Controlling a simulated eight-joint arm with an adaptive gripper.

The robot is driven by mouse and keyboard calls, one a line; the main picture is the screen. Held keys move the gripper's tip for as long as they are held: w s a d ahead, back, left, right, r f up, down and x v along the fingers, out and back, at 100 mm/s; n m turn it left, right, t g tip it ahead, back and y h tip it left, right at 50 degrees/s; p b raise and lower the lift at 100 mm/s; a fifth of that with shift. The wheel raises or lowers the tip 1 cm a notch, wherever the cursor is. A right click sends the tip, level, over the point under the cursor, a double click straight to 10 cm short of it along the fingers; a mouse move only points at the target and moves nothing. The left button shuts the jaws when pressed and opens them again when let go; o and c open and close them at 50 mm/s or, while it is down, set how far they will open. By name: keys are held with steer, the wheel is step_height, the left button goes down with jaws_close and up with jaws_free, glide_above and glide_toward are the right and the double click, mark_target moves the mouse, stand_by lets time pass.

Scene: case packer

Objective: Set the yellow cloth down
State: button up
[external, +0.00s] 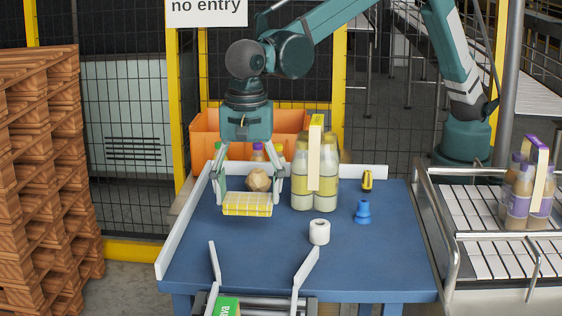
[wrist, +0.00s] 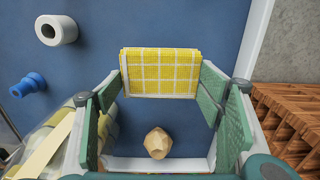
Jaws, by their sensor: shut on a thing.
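The yellow cloth (external: 247,204) is a folded yellow pad with a white grid. My gripper (external: 248,197) is shut on it, with one finger at each short end. In the external view it is at the left part of the blue table (external: 270,255); I cannot tell whether it touches the top. In the wrist view the cloth (wrist: 161,73) lies across the space between the fingertips of my gripper (wrist: 160,82).
A tan faceted lump (external: 258,180) is just behind the cloth. A bottle pack (external: 315,175) stands close to its right. A white roll (external: 319,232), blue stopper (external: 363,212) and yellow item (external: 367,180) are farther right. The front-left tabletop is clear. An orange crate (external: 203,135) is behind.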

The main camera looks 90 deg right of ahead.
mark_target(249, 197)
steer(key=shift+f, duration=0.1)
steer(key=shift+f, duration=1.75)
steer(key=shift+f, duration=0.15)
steer(key=o, duration=0.9)
steer(key=shift+c, duration=0.2)
steer(key=shift+r, duration=0.2)
step_height(249, 197, up, 12)
steer(key=shift+f, duration=0.1)
